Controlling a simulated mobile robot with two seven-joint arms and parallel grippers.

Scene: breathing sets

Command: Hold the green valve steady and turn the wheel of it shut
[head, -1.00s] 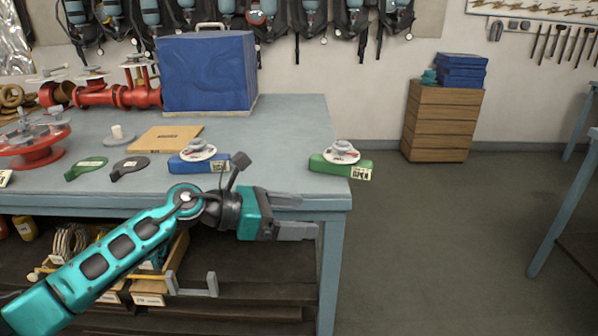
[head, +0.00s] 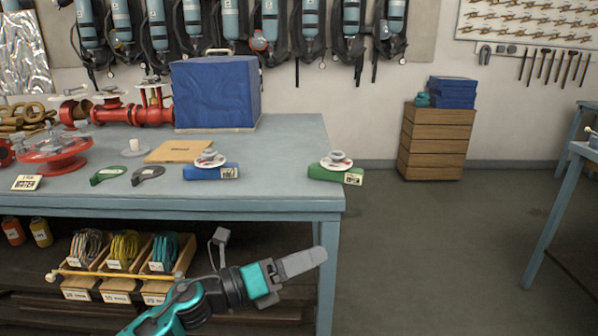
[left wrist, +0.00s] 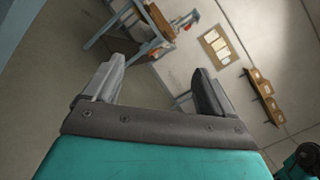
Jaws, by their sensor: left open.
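The green valve (head: 322,173) lies at the right end of the grey-blue table (head: 250,203), with a round white and red wheel (head: 337,160) on top and a small tag (head: 353,177) on its right side. The tag's text is too small to read now. My left gripper (head: 318,256) is in front of and below the table edge, lower than the valve and apart from it. In the left wrist view its two fingers (left wrist: 160,88) stand wide apart with nothing between them. My right gripper is in neither view.
A blue valve (head: 205,173) sits left of the green one. Green and dark wrenches, a wooden board (head: 175,150), a blue case (head: 215,95) and red pipework stand farther left. Cable bins (head: 125,260) are under the table. The floor (head: 440,230) to the right is free.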

